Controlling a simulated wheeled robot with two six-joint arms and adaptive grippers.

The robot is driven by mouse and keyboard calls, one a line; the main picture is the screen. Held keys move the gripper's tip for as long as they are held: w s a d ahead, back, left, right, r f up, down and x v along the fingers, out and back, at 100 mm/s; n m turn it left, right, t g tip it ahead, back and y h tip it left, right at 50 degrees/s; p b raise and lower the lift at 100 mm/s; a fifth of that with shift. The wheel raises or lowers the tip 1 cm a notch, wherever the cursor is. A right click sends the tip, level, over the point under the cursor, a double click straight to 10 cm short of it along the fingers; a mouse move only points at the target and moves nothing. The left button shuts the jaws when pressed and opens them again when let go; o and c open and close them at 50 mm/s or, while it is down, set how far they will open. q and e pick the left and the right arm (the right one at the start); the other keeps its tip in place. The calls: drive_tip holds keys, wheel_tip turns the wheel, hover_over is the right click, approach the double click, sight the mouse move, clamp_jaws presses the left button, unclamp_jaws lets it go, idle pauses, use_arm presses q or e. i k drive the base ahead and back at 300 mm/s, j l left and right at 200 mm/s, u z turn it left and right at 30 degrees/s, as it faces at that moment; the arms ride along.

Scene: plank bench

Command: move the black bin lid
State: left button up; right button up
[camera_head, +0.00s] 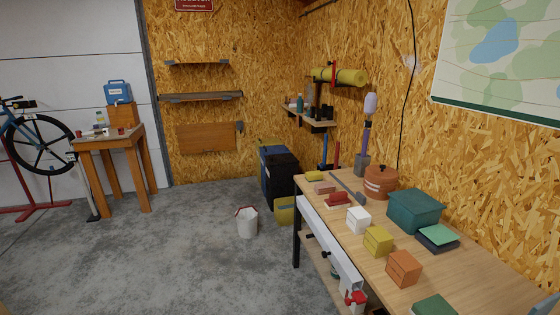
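The black bin (282,184) stands on the floor past the far end of the plank bench, near the back corner. Its black lid (281,160) appears to lie on top, but lid and bin are both dark and I cannot make out the seam. A blue bin (264,168) stands close behind it. Neither of my grippers is in view.
The plank bench (450,285) runs along the right wall with several small boxes on it. A yellow container (285,211) stands beside the black bin. A white bucket (247,221) stands on the floor in front. The grey floor (190,255) to the left is clear.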

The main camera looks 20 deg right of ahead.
sight(289, 159)
drive_tip(key=i+j, duration=0.1)
drive_tip(key=i, duration=1.4)
drive_tip(key=i+j+u, duration=0.1)
drive_tip(key=i, duration=1.4)
